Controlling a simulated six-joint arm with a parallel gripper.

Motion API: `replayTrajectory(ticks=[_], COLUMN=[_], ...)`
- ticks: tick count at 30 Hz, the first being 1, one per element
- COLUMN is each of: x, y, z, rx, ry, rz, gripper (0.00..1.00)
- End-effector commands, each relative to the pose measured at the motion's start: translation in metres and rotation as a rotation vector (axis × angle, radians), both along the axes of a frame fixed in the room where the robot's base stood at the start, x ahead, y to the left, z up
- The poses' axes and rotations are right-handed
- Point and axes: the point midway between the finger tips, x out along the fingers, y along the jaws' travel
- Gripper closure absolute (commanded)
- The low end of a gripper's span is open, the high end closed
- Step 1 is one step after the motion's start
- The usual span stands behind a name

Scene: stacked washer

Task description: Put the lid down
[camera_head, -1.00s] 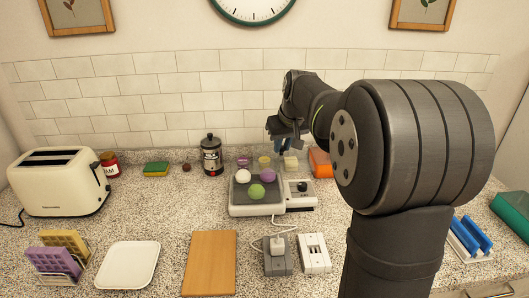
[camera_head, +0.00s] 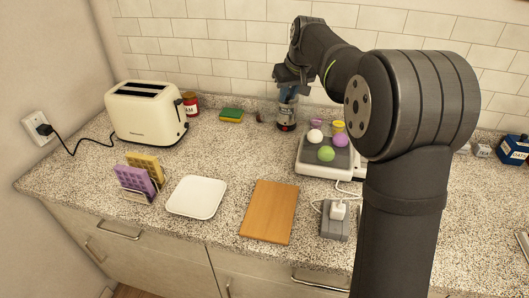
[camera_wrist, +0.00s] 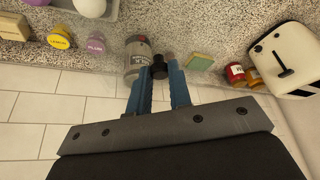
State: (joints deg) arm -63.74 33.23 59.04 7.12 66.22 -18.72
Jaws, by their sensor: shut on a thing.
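A metal canister (camera_head: 286,114) with a dark label stands by the back wall, left of the scale; it also shows in the wrist view (camera_wrist: 135,62). My gripper (camera_head: 290,86) is just above it in the head view and hides its top. In the wrist view my gripper's blue fingers (camera_wrist: 160,80) are shut on a small dark knobbed piece (camera_wrist: 158,67), which looks like the lid.
A scale (camera_head: 311,163) with several coloured balls stands right of the canister. A sponge (camera_head: 231,115), a jam jar (camera_head: 190,103) and a toaster (camera_head: 146,112) stand to the left. A white tray (camera_head: 197,197) and a wooden board (camera_head: 269,212) lie in front. Bare counter (camera_head: 228,150) lies between.

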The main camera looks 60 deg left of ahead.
Motion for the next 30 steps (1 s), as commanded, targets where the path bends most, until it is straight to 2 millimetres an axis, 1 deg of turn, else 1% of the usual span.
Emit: replayTrajectory(ticks=[1, 3, 6, 9, 11, 14, 18, 22, 24, 27, 30], x=[-0.016, -0.031, -0.045, -0.052, -0.054, -0.054, -0.053, -0.053, -0.053, -0.053, -0.053], y=[0.014, 0.028, 0.039, 0.045, 0.046, 0.045, 0.045, 0.045, 0.045, 0.045, 0.046], z=[-0.003, -0.005, -0.007, -0.012, -0.020, -0.043, -0.081, -0.114, -0.126, -0.138, -0.144], rx=[0.000, 0.000, 0.000, 0.000, -0.002, -0.004, -0.005, -0.003, -0.002, -0.001, 0.001], ry=[0.000, 0.001, 0.001, 0.001, 0.002, 0.002, 0.002, 0.003, 0.002, 0.002, 0.001], rz=[0.026, 0.048, 0.069, 0.078, 0.080, 0.080, 0.080, 0.079, 0.079, 0.079, 0.080], gripper=[1.00, 1.00, 1.00, 1.00, 1.00, 1.00, 1.00, 1.00, 1.00, 1.00, 1.00])
